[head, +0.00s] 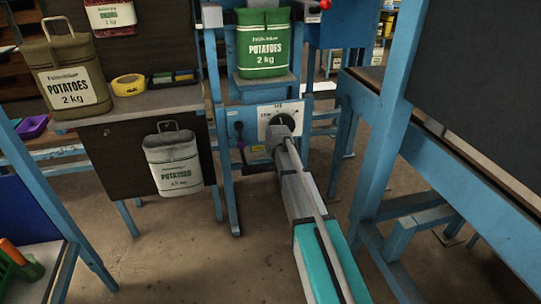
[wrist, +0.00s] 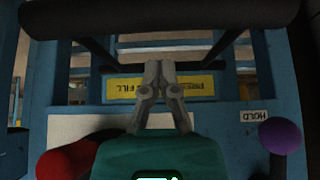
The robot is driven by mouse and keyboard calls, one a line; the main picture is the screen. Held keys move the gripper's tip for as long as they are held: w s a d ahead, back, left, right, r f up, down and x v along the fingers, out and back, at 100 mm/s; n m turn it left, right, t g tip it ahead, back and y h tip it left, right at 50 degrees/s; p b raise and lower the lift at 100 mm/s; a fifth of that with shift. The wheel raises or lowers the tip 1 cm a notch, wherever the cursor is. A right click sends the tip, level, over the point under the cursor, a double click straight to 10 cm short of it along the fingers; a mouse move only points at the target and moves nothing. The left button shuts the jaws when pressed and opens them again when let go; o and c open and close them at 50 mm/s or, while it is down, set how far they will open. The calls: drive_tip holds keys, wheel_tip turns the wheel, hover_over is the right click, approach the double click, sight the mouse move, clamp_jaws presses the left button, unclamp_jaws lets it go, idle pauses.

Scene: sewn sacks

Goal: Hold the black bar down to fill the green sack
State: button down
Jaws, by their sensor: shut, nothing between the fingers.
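The green sack (head: 263,50), printed POTATOES 2 kg, stands upright on the blue filling machine (head: 225,130) in the head view. The black bar (wrist: 160,18) runs across the top of the wrist view, with black side arms reaching back toward the machine. The fingertips appear below the bar in the picture, with a gap between. In the head view my own arm hides the gripper, and I cannot make out the bar.
A tan sack (head: 65,85) and yellow tape (head: 128,85) rest on the left bench. Blue frame legs (head: 385,140) stand close on the right.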

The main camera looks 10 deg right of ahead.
sight(271, 165)
drive_tip(key=shift+s+f+b, duration=0.2)
drive_tip(key=shift+f+b, duration=0.65)
drive_tip(key=shift+f, duration=0.35)
drive_tip(key=f+b, duration=0.4)
drive_tip(key=s+f+b, duration=0.1)
drive_tip(key=f+b, duration=0.1)
drive_tip(key=shift+s, duration=0.15)
drive_tip(key=shift+s+d, duration=0.15)
idle(1.8)
drive_tip(key=shift+r, duration=0.2)
idle(2.0)
drive_tip(key=shift+r+p, duration=0.2)
drive_tip(key=shift+p, duration=0.2)
drive_tip(key=r+p, duration=0.1)
drive_tip(key=r, duration=0.1)
drive_tip(key=r+p, duration=0.1)
drive_tip(key=p, duration=0.1)
drive_tip(key=shift+w+r, duration=0.2)
drive_tip(key=shift+r, duration=0.15)
drive_tip(key=s+f+p+v, duration=0.1)
drive_tip(key=p+v, duration=0.6)
drive_tip(key=v, duration=0.2)
drive_tip(key=shift+s+r, duration=0.2)
drive_tip(key=shift+s, duration=0.15)
